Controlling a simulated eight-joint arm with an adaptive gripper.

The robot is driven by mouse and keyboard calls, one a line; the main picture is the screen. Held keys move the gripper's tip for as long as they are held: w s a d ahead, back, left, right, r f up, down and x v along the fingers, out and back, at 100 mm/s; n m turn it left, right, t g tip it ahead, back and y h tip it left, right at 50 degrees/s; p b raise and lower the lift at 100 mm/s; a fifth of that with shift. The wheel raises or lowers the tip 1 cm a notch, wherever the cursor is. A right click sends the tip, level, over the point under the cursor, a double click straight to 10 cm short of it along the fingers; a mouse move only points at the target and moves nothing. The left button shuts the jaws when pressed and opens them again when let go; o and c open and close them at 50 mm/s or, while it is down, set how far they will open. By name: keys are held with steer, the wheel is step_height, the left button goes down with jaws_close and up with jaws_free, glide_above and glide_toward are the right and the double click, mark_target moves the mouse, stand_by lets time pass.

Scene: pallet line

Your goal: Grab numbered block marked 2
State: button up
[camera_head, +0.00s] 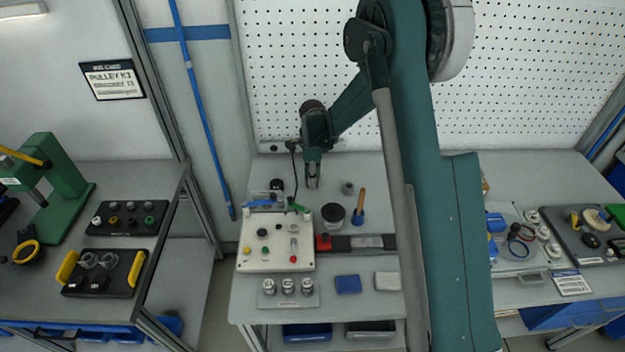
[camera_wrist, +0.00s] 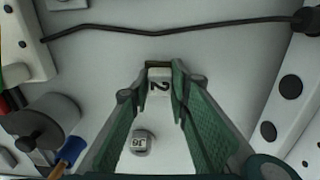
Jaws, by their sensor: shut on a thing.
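A pale block marked 2 (camera_wrist: 158,84) sits between the fingertips of my gripper in the wrist view, with its digit turned sideways to the picture. My gripper (camera_wrist: 162,70) is shut on it, one green-padded finger on each side. In the head view my gripper (camera_head: 313,180) points down over the back of the middle table. The block is too small to make out there, and I cannot tell whether it touches the table.
A dark round container (camera_head: 332,213) and a wooden-handled brush (camera_head: 359,208) stand to the front right. A white panel with knobs (camera_head: 275,258) lies in front. A dark cable (camera_wrist: 170,30) runs behind.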

steer(key=shift+r, duration=4.95)
